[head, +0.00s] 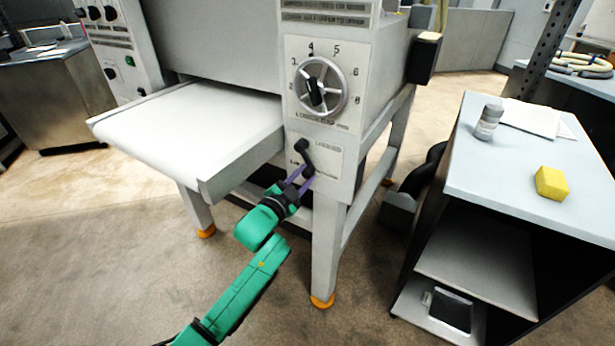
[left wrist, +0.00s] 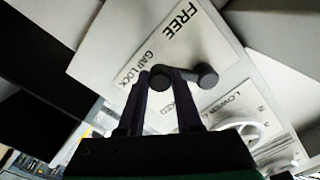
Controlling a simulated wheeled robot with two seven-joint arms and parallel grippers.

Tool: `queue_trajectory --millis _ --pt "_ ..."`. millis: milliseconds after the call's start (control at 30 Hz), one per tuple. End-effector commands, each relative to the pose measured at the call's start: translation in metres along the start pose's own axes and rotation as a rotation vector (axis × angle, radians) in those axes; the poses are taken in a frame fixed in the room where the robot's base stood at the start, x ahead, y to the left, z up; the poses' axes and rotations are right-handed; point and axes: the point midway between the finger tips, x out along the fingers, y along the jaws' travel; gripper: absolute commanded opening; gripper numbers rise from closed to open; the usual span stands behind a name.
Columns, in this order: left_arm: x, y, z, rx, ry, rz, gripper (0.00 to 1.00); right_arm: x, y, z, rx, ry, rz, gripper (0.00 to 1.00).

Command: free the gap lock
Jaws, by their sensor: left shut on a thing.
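The gap lock is a black lever (head: 305,159) on a white label plate on the front of the sheeter, below the dial. In the head view it slants, with its upper end beside the word LOCKED and its lower end at my left gripper (head: 301,179). In the left wrist view the lever (left wrist: 185,75) lies under the words FREE and GAP LOCK. My left gripper (left wrist: 160,82) has its two purple fingers closed around one rounded end of it; the other end sticks out to the right. My right gripper is not in view.
The gap dial (head: 320,87) with its numbers sits just above the lever. A white infeed table (head: 190,130) juts out to the left. To the right stands a cart (head: 470,170) with a grey jar (head: 488,122) and a yellow block (head: 551,183) on top.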

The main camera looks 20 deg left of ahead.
Motion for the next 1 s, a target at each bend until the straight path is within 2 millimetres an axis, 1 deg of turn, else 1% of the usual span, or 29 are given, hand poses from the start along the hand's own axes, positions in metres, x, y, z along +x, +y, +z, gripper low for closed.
queue_trajectory --millis 33,267,667,700,733,767,1000 --pt "-0.0001 0.0017 0.0031 0.017 -0.003 0.003 0.0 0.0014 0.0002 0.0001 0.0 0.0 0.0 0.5" --pt "-0.0001 0.0004 0.006 0.066 -0.004 0.003 0.0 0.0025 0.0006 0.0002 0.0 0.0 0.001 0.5" --pt "-0.0002 -0.0001 0.0064 0.073 -0.004 0.003 0.0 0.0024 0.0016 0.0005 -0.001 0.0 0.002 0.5" --pt "-0.0002 -0.0001 0.0065 0.073 -0.005 0.003 0.45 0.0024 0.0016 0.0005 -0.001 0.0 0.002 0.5" --pt "-0.0002 -0.0001 0.0064 0.073 -0.004 0.003 0.57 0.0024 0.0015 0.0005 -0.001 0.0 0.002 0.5" --pt "-0.0002 -0.0002 0.0063 0.072 -0.004 0.003 0.64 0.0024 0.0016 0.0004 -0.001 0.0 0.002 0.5" --pt "0.0 -0.0009 0.0053 0.071 -0.002 0.001 0.64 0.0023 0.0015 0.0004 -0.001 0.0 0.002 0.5"
